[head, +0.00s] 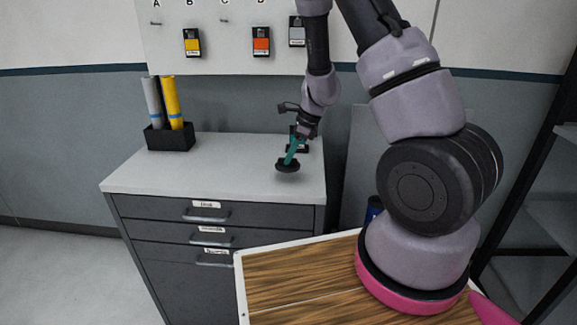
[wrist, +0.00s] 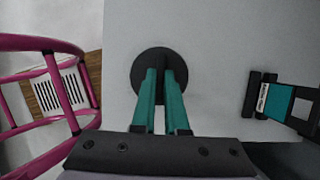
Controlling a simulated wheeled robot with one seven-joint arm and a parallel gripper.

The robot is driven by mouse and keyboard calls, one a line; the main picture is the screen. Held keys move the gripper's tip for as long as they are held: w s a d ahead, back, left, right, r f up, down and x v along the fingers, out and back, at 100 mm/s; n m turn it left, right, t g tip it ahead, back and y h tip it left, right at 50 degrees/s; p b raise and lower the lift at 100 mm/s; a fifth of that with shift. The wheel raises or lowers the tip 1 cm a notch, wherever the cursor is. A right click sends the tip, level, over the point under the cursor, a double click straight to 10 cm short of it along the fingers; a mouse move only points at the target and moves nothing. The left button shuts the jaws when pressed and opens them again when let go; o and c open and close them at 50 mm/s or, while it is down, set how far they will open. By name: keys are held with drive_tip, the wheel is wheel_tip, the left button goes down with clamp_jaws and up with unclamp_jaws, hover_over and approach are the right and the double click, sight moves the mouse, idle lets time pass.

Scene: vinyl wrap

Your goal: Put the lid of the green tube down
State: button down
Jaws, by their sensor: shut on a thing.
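My gripper (head: 290,159) is over the grey cabinet top, pointing down. Its teal fingers (wrist: 160,74) are closed on a round black lid (wrist: 142,77). The lid also shows in the head view (head: 288,167), at the fingertips, low over the cabinet top. I cannot tell whether it touches the surface. In the head view the tube is mostly hidden behind my gripper.
The cabinet top (head: 225,165) is clear left of the lid. A black holder (head: 170,138) with a grey roll and a yellow roll stands at its back left. A pegboard with hung tools is behind. A wood-topped surface (head: 295,280) is in front.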

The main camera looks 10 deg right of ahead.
drive_tip(key=shift+f, duration=1.6)
drive_tip(key=shift+d+f, duration=0.1)
drive_tip(key=shift+f, duration=0.05)
drive_tip(key=c, duration=0.9)
unclamp_jaws()
drive_tip(key=shift+c, duration=0.2)
drive_tip(key=v, duration=1.2)
wheel_tip(320, 180, up, 18)
drive_tip(key=n+t, duration=0.2)
drive_tip(key=n, duration=0.7)
hover_over(290, 164)
drive_tip(key=s+d, duration=0.3)
drive_tip(key=s, duration=0.7)
drive_tip(key=s+d+r+n+t+h, duration=0.2)
drive_tip(key=s+r+n+t, duration=0.1)
drive_tip(key=s+r+n, duration=0.5)
drive_tip(key=s+r, duration=0.1)
drive_tip(key=s, duration=0.2)
drive_tip(key=shift+s+d+n+t, duration=0.2)
drive_tip(key=shift+s+n+t, duration=0.1)
drive_tip(key=shift+s+t, duration=0.1)
